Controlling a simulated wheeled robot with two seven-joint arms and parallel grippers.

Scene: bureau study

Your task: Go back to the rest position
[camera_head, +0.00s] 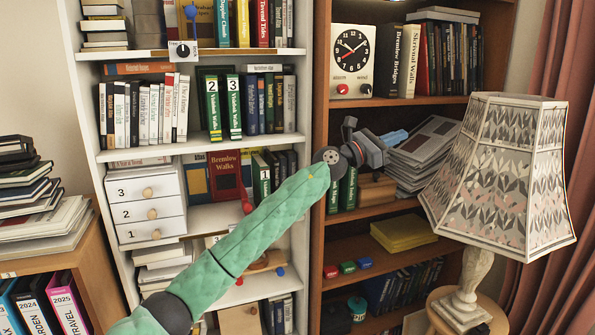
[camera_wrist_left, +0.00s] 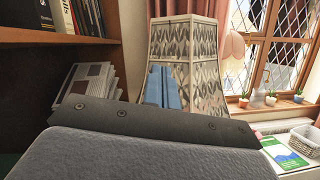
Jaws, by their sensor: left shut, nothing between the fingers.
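My left arm, in a green sleeve, reaches up from the bottom left in the head view. My left gripper (camera_head: 394,137) is in front of the brown bookcase, with its blue fingers pointing right toward the lamp. The fingers are shut with nothing between them. In the left wrist view the blue fingers (camera_wrist_left: 162,87) show in front of the lampshade; the gap between them and the shade cannot be told. My right gripper is in neither view.
A lamp with a patterned shade (camera_head: 505,170) stands on a small round table (camera_head: 492,312) at the right. The brown bookcase (camera_head: 400,102) holds books, a clock (camera_head: 352,55) and a stack of grey magazines (camera_head: 425,150). A white bookcase (camera_head: 220,143) stands left of it.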

